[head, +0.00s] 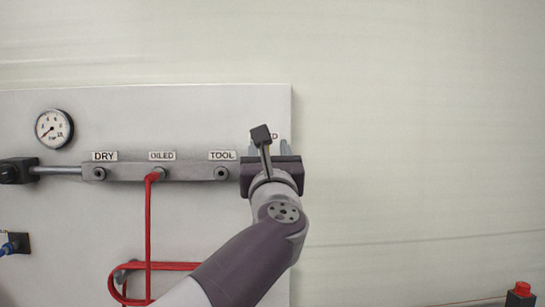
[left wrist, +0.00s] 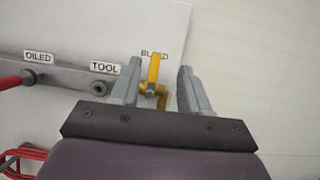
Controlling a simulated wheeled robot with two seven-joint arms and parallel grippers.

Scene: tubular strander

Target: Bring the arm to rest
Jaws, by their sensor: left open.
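My left gripper (head: 268,147) is at the right end of the manifold bar in the head view, with my arm rising to it from below. In the left wrist view the left gripper (left wrist: 160,67) is open. Its two grey fingers stand on either side of a yellow valve lever (left wrist: 154,68), with a gap visible on both sides. The lever points up, under the partly covered BLEED label (left wrist: 154,53). In the head view the gripper hides the lever. Whether the fingertips reach as deep as the lever, I cannot tell. My right gripper is not in view.
The manifold bar (head: 190,172) has DRY, OILED and TOOL ports. A red hose (head: 148,225) hangs from OILED. A pressure gauge (head: 54,129) is at the upper left. The wall right of the panel is clear, with a red button (head: 522,288) at the lower right.

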